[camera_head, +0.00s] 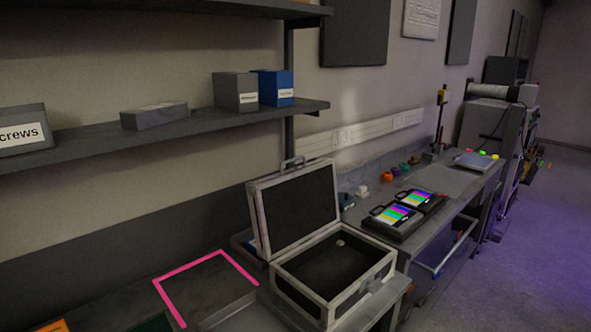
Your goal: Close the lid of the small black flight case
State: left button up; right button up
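The small black flight case (333,274) stands on the bench in the lower middle of the head view. It has a dark inside and pale metal edges. Its lid (297,208) is open and stands up at the back left, leaning slightly back, with a handle (292,164) on its top edge. The inside of the case looks mostly empty, with a small pale spot near its back edge. Neither of my grippers is in view.
A grey panel with a pink taped outline (208,284) lies left of the case. Two devices with colour-bar screens (408,207) lie to its right. A shelf (190,128) with boxes hangs above, behind the lid. Open floor (490,280) lies to the right.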

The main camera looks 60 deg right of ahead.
aim_at(289, 208)
jog(key=z, duration=1.85)
jog(key=k+l, duration=0.05)
